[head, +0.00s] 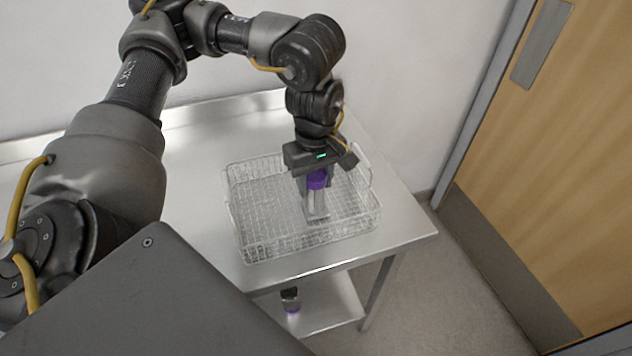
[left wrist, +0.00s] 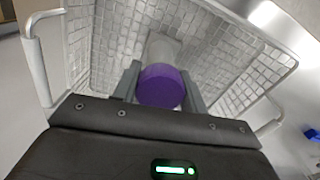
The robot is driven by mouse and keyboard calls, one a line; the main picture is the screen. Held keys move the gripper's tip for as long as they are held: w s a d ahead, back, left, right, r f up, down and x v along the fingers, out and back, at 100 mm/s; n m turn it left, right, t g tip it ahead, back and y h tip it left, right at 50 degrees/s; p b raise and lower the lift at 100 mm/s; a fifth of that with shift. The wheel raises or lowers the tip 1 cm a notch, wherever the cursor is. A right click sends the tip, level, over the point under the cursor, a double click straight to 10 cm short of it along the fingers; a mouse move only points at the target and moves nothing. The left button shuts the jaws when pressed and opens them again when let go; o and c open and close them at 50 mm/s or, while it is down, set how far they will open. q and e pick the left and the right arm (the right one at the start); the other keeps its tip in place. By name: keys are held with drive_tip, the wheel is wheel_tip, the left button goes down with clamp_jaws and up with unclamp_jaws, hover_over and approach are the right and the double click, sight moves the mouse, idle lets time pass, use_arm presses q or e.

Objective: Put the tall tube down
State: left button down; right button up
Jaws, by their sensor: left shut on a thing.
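The tall tube (head: 317,199) has a purple cap and a clear body. It stands about upright inside the wire basket (head: 255,246). My left gripper (head: 316,184) points down over the basket and is shut on the tube near its cap. In the left wrist view the purple cap of the tube (left wrist: 160,87) sits between the two fingers (left wrist: 160,90), with the basket mesh (left wrist: 95,45) around it. I cannot tell whether the tube's lower end touches the basket floor. My right gripper is not in view.
The basket stands on a steel table (head: 395,215) and looks otherwise empty. A dark item with a purple part (head: 291,300) is on the lower shelf (head: 330,305). A wall is behind, and a wooden door (head: 545,150) is at the right.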

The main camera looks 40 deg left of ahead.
use_arm(q)
drive_tip(key=shift+f, duration=0.2)
drive_tip(key=c, duration=0.8)
unclamp_jaws()
drive_tip(key=shift+r, duration=0.15)
wheel_tip(320, 180, up, 12)
drive_tip(key=shift+r, duration=0.1)
